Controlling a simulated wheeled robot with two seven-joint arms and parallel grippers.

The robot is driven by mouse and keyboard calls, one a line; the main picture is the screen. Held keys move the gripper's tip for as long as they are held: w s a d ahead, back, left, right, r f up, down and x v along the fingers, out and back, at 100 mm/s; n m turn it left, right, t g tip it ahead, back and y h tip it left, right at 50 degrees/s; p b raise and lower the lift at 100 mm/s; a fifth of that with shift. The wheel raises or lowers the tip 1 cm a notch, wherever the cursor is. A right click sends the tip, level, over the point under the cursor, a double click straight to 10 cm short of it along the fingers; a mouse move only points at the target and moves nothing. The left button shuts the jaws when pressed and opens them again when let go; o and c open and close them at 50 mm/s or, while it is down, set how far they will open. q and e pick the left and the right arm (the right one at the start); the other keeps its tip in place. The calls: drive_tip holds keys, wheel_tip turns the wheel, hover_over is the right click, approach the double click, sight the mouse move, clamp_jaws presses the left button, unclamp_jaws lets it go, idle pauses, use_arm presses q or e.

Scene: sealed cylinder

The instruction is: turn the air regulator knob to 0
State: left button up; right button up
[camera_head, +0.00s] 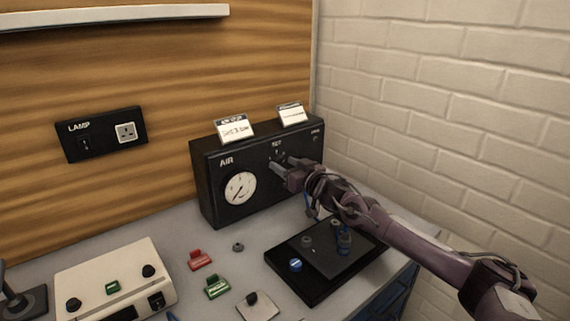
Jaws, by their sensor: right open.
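The black air regulator box (219,206) stands at the back right of the bench, labelled AIR, with a round white gauge (240,188) on its front. The regulator knob is not clearly visible; my right gripper covers the front panel below the SET label. My right gripper (281,167) is open, with its fingertips at the panel to the right of the gauge. I cannot tell whether the fingers touch the knob. My left gripper is not in view.
A black plate (283,279) with small fittings lies below my right arm. Red (200,260) and green (217,288) clips lie left of it. A cream control box (125,265) stands at the front left. A brick wall (450,110) bounds the right side.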

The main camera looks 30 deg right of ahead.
drive_tip(key=shift+w, duration=0.3)
drive_tip(key=shift+c, duration=0.2)
drive_tip(key=c, duration=0.9)
